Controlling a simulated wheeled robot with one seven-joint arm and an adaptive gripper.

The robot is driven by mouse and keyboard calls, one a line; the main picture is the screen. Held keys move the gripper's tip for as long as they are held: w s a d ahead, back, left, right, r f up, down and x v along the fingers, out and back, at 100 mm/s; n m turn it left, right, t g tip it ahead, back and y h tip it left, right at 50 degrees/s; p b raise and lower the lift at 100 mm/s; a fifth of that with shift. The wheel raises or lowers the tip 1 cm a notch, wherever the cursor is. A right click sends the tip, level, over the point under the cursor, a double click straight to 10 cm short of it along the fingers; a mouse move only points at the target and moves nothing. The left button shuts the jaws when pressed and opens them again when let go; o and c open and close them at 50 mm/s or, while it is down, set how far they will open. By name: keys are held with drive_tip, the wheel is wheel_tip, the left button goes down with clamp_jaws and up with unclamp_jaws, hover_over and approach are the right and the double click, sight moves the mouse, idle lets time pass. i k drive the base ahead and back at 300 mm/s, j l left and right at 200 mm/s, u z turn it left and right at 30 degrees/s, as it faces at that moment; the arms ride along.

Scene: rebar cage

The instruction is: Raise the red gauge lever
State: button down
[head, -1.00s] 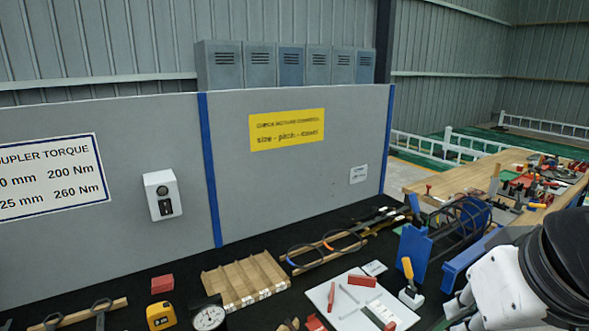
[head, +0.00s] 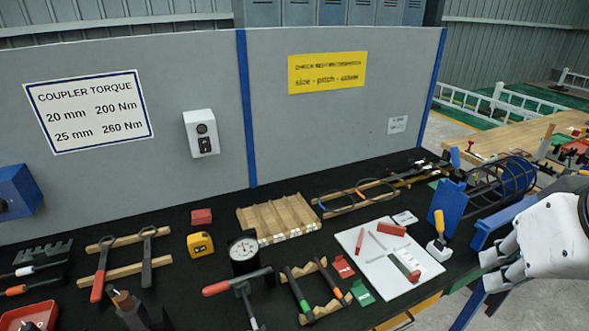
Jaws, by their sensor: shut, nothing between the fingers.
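A lever with a red grip (head: 217,288) lies nearly level near the front middle of the black bench in the head view. Its grey arm runs right to a metal stand, whose foot is cut off by the bottom edge. A dial gauge (head: 243,248) with a round white face stands just behind it. My gripper (head: 487,268) is at the right edge, far from the lever and apart from it. It is shut and empty, beside the bench's right end.
Green- and orange-handled tools (head: 312,290) lie right of the lever. A grey panel (head: 300,130) closes the back.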

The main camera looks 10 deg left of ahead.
sight(241, 282)
drive_tip(key=i+j+u, duration=0.15)
drive_tip(key=u, duration=0.35)
drive_tip(key=i+u, duration=0.3)
drive_tip(key=u, duration=0.15)
drive_tip(key=k+u, duration=0.1)
drive_tip(key=k, duration=0.5)
